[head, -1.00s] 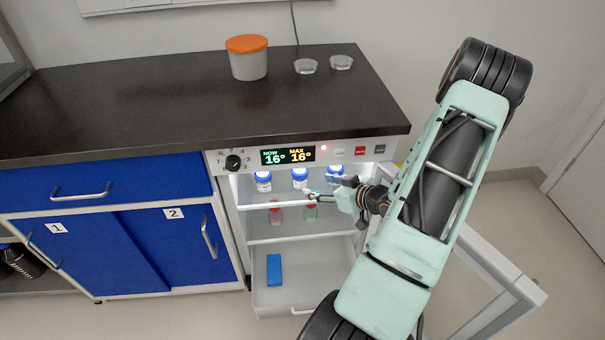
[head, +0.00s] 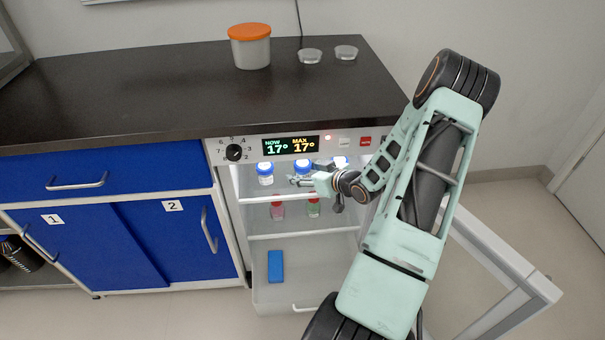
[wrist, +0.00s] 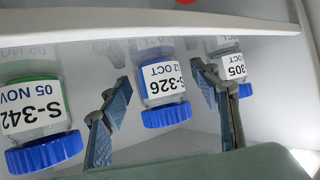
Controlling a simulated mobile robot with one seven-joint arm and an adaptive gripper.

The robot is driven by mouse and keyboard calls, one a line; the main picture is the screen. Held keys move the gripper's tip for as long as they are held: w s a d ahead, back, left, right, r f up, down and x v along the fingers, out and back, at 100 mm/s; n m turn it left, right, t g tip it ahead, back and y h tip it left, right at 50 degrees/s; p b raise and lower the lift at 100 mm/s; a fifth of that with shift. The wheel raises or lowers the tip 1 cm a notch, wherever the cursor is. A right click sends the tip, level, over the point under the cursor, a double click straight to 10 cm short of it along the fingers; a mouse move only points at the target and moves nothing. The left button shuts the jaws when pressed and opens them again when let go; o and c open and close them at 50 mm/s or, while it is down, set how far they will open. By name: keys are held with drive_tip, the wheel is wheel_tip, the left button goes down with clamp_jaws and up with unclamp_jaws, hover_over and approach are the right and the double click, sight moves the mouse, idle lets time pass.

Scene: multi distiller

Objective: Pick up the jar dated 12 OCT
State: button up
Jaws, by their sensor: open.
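The jar labelled S-326 (wrist: 162,88) has a blue lid, and its label reads OCT after a partly cut number ending in 2. It appears upside down in the wrist view, between the two fingers of my open gripper (wrist: 158,92), with gaps on both sides. In the head view my gripper (head: 303,182) is at the upper shelf, in front of the middle blue-lidded jar (head: 302,167). Another jar, S-342 (wrist: 35,105), dated 05 NOV, is at left in the wrist view. A third jar, ending 305 (wrist: 230,65), is partly behind the right finger; its date is unreadable.
The fridge is open, with its door (head: 500,250) swung out at right. A lower shelf holds a red jar (head: 277,210) and a green jar (head: 313,207). A blue block (head: 275,266) lies in the bottom drawer. The control panel (head: 290,146) sits just above the jars.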

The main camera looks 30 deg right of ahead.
drive_tip(key=shift+w, duration=0.2)
drive_tip(key=shift+c, duration=0.4)
drive_tip(key=c, duration=1.3)
drive_tip(key=shift+o, duration=0.2)
